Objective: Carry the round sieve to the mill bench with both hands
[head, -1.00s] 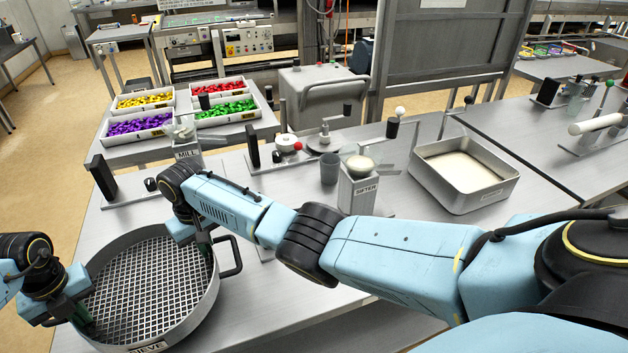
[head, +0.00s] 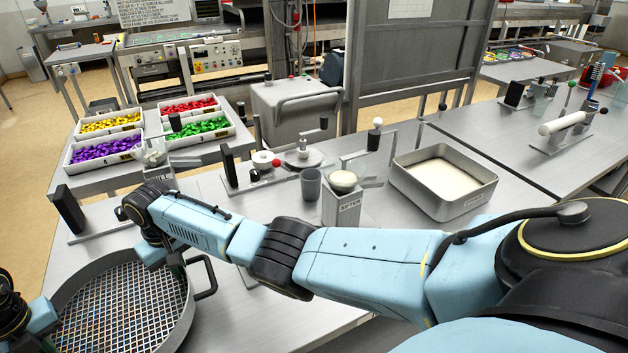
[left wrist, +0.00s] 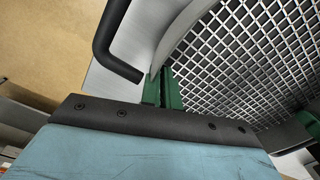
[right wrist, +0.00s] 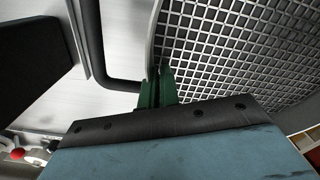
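The round sieve (head: 125,305), a grey metal ring with a wire mesh, is at the lower left of the head view, its near part cut off by the frame. My right gripper (head: 178,263) is shut on its rim beside a black handle; the right wrist view shows the green fingers (right wrist: 156,88) either side of the rim. My left gripper (left wrist: 162,90) is shut on the opposite rim in the left wrist view. I cannot tell whether the sieve touches the bench. A mill (head: 156,160) stands on the bench beyond it.
Trays of purple (head: 104,151), yellow, red and green pieces stand behind. A black upright block (head: 68,210) is just beyond the sieve. A cup (head: 310,185), a labelled metal box (head: 343,208) and a white-filled tray (head: 440,180) are right.

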